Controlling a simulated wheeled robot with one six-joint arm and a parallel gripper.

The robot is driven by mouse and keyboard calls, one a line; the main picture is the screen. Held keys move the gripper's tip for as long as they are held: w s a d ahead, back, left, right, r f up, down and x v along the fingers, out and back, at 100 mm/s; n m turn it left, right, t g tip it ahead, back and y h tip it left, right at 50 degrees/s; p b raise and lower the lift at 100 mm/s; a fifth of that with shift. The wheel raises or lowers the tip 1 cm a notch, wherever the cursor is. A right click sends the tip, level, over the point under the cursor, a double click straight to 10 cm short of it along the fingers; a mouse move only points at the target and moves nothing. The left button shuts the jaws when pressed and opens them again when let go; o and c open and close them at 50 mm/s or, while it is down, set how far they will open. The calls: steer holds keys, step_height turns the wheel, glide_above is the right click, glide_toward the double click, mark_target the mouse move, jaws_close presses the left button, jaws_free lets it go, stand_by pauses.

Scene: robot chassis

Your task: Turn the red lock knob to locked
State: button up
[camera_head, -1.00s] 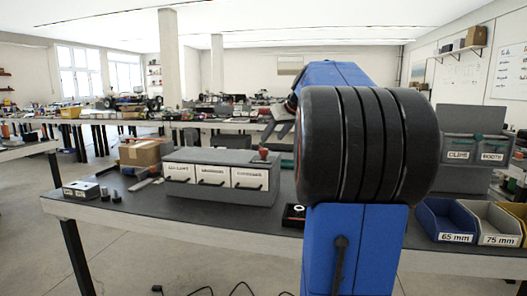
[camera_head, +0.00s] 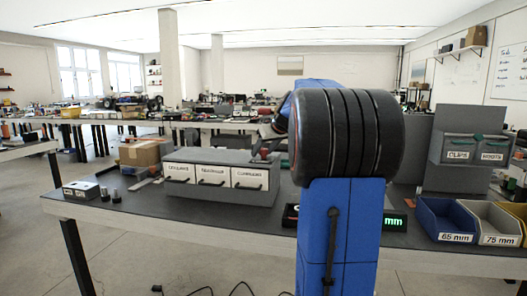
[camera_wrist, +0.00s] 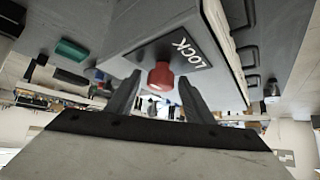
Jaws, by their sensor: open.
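The red lock knob (camera_wrist: 161,76) sits on a dark plate with a white LOCK label (camera_wrist: 187,50) in the wrist view. In the head view the knob (camera_head: 264,152) stands on top of the grey drawer unit (camera_head: 222,158), near its right end. My gripper (camera_wrist: 159,80) is open, with one dark finger to each side of the knob in the picture. Gaps show between the knob and both fingers, so they look apart from it. How deep the fingertips reach along the knob is unclear. In the head view my arm hides much of the gripper.
The drawer unit has labelled white drawers and stands on a dark bench (camera_head: 130,208). A small grey box (camera_head: 81,190) and dark cylinders are at left. A green display (camera_head: 394,222), a blue bin (camera_head: 440,220) and a grey bin (camera_head: 492,222) are at right.

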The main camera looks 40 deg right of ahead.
steer(key=c, duration=1)
steer(key=shift+c, duration=0.2)
steer(key=shift+m+h, duration=0.3)
steer(key=shift+m, duration=0.1)
steer(key=shift+m+g+h, duration=0.8)
steer(key=shift+m+h, duration=0.8)
steer(key=shift+m, duration=0.6)
steer(key=m+g+h, duration=0.2)
steer(key=m, duration=0.2)
steer(key=m+g+h, duration=0.1)
steer(key=m+g, duration=0.3)
steer(key=m, duration=0.1)
steer(key=shift+w+h, duration=0.1)
steer(key=shift+h, duration=0.3)
steer(key=shift+m+g, duration=1.2)
steer(key=shift+m, duration=0.6)
